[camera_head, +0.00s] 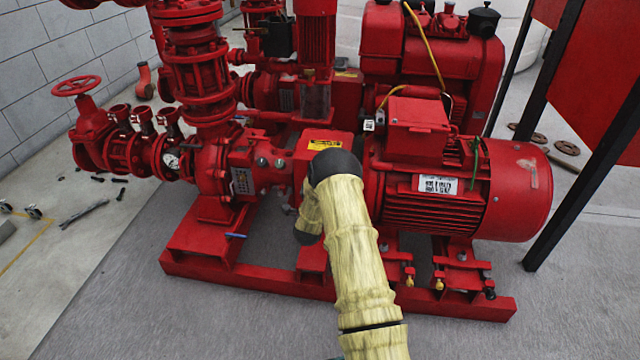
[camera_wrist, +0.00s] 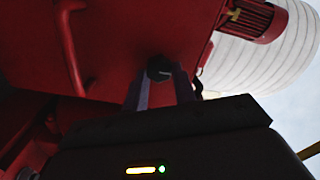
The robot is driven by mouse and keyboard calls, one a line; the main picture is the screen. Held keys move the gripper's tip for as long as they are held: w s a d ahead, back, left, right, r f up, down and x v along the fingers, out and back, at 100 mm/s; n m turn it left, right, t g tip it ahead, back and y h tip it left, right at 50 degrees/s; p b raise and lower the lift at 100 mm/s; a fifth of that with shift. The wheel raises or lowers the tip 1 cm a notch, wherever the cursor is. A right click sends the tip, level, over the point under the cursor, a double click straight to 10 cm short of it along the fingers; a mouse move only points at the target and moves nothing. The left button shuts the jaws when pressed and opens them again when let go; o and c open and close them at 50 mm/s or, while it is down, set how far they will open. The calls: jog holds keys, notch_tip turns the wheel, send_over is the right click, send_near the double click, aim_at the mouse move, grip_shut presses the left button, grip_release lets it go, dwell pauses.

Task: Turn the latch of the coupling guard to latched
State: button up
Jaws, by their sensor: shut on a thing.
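The coupling guard (camera_head: 322,147) is a red cover with a yellow label, between the pump and the motor in the head view. Its red face (camera_wrist: 115,45) fills much of the upper left of the wrist view. The latch (camera_wrist: 159,67) shows as a small dark round knob against that face. My gripper (camera_wrist: 161,84) has its two fingers on either side of the knob and is shut on it. The latch's turned position is too dark to read. In the head view my sleeved arm hides the latch, and the fingers cannot be made out.
The red motor (camera_head: 470,190) stands right of the guard, and the pump casing (camera_head: 212,170) stands left. A red base frame (camera_head: 460,303) runs below them. Dark posts (camera_head: 560,120) with a red panel stand at the right. The grey floor (camera_head: 220,320) in front is clear.

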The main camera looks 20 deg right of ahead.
jog(key=shift+s+d+f+m, duration=0.1)
jog(key=shift+d+m, duration=0.05)
jog(key=shift+m, duration=0.25)
jog(key=o, duration=1)
jog(key=p+v, duration=0.5)
jog(key=v, duration=1.2)
jog(key=shift+a+p, duration=0.25)
jog(key=shift+p, duration=0.15)
jog(key=shift+s, duration=0.1)
